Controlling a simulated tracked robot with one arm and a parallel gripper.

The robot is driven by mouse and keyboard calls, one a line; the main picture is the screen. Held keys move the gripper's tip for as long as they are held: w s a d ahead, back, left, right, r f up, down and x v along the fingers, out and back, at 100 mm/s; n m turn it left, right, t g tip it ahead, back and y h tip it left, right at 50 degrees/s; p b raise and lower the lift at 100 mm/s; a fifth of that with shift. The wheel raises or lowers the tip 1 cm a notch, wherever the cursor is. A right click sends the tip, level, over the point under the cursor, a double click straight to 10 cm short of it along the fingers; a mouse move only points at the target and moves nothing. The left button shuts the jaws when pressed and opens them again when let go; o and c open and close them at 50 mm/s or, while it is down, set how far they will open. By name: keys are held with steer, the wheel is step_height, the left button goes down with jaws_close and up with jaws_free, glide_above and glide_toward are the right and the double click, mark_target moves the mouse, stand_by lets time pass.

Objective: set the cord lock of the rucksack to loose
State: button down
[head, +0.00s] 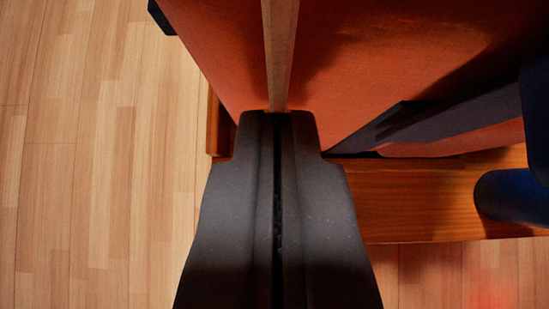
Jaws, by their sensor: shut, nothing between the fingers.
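The orange-red rucksack (390,60) fills the upper middle and right of the head view. A narrow tan strip (279,50) runs down its near side to the tips of my gripper. My gripper (278,118) is shut and empty, with only a thin dark seam between its fingers. Its tips lie at the lower edge of the rucksack in the picture; I cannot tell whether they touch it. I cannot make out the cord lock or its setting.
The rucksack is over a brown wooden surface (420,200). A dark band (450,112) crosses its right side. A dark blue rounded thing (512,198) is at the right edge. Bare plank floor (90,150) lies open at left.

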steer(key=shift+s+d+f, duration=0.1)
step_height(320, 180, up, 4)
steer(key=shift+r+p, duration=0.25)
steer(key=shift+p, duration=0.5)
steer(key=p+v, duration=0.2)
steer(key=v, duration=0.7)
steer(key=shift+s+r, duration=0.15)
steer(key=shift+s, duration=0.1)
steer(key=d+r+t+y+p, duration=0.15)
steer(key=d+r, duration=0.25)
steer(key=r, duration=1.4)
steer(key=d+r+t+p, duration=0.2)
steer(key=d+r+p, duration=0.15)
steer(key=r, duration=1.35)
steer(key=s+d+r+t, duration=0.1)
steer(key=s+d+r, duration=0.3)
steer(key=r, duration=0.5)
steer(key=s+d+r+t+p, duration=0.1)
steer(key=s+d+r, duration=0.3)
steer(key=r, duration=0.5)
steer(key=s+d+r+t+h+p, duration=0.1)
steer(key=s+d+r, duration=0.3)
steer(key=r, duration=0.5)
steer(key=shift+s+d, duration=0.25)
steer(key=shift+s, duration=0.6)
